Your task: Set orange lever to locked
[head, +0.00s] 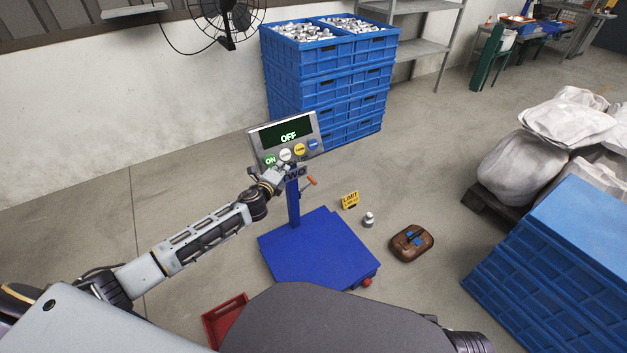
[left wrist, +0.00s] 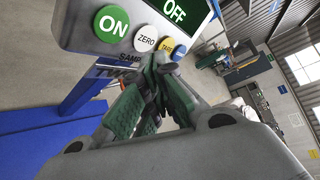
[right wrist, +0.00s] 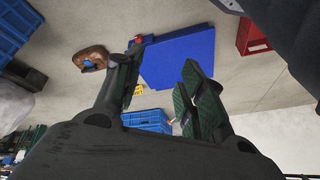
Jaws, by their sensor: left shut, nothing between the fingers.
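The orange lever (head: 310,182) is small and sticks out to the right from the upper blue post (head: 294,205) of a floor scale, just below the scale's display head (head: 288,138). I cannot read any lock marking on it. My left gripper (head: 272,176) is shut and empty, just in front of the lower edge of the display head, left of the lever. In the left wrist view its closed fingertips (left wrist: 160,66) are close below the ZERO and TARE buttons; I cannot tell whether they touch. My right gripper (right wrist: 157,78) is open and empty, above the floor.
The display reads OFF. The blue scale platform (head: 318,252) is bare. A yellow LIMIT sign (head: 350,200), a small metal weight (head: 368,220) and a brown case (head: 411,243) lie right of it. Stacked blue crates (head: 325,90) stand behind; a red bin (head: 222,318) is in front.

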